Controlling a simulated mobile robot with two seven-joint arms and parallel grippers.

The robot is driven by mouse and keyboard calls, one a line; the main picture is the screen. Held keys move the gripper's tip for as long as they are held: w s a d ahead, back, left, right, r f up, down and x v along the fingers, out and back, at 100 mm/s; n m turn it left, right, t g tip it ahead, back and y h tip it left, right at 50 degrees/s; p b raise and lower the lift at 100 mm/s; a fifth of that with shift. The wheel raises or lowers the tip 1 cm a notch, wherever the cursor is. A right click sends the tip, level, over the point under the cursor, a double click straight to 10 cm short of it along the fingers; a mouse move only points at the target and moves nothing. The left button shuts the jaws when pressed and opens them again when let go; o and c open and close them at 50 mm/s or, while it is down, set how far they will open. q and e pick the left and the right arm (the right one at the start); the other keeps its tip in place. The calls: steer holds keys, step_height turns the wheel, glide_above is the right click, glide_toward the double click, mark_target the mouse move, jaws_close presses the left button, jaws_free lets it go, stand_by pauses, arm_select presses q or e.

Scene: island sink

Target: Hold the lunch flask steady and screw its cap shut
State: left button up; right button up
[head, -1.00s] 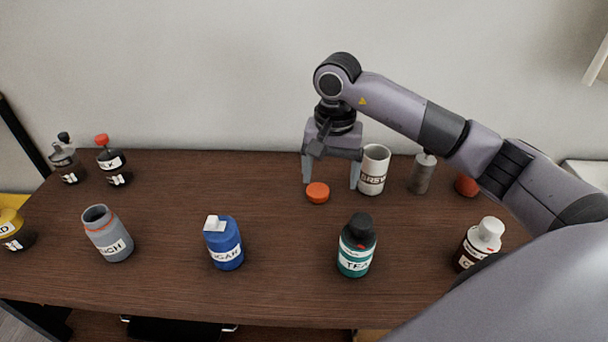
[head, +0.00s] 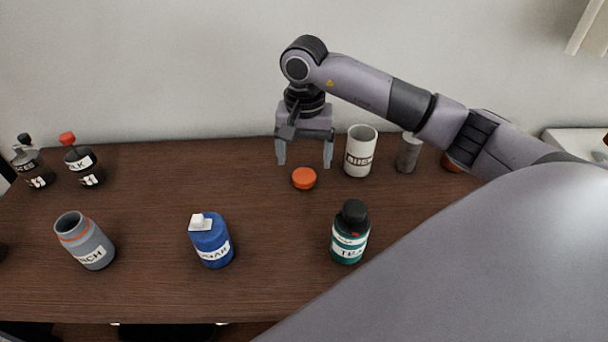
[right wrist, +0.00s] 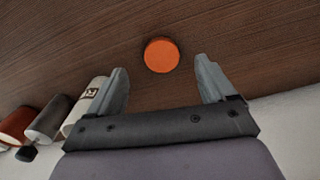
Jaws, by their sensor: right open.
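The lunch flask (head: 90,246) is a grey jar with an orange ring near its open mouth and a partly readable label ending in "CH". It stands uncapped at the left front of the table. An orange round cap (head: 304,178) lies flat on the table near the back middle. It also shows in the right wrist view (right wrist: 161,55), ahead of the fingers and centred slightly left between them. My right gripper (head: 305,160) is open and empty, pointing down above and just behind the cap, not touching it. My left gripper is not in view.
A white labelled cup (head: 360,152) and a grey cylinder (head: 408,153) stand just right of my right gripper. A blue sugar container (head: 211,241) and a green tea jar (head: 349,235) stand in front. Dark bottles (head: 83,166) stand back left. The middle table is clear.

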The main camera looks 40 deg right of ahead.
mark_target(304, 176)
steer(key=f, duration=0.5)
steer(key=shift+w+d+p, duration=0.1)
steer(key=shift+w+p, duration=0.1)
steer(key=shift+p, duration=0.1)
steer(key=c, duration=1.1)
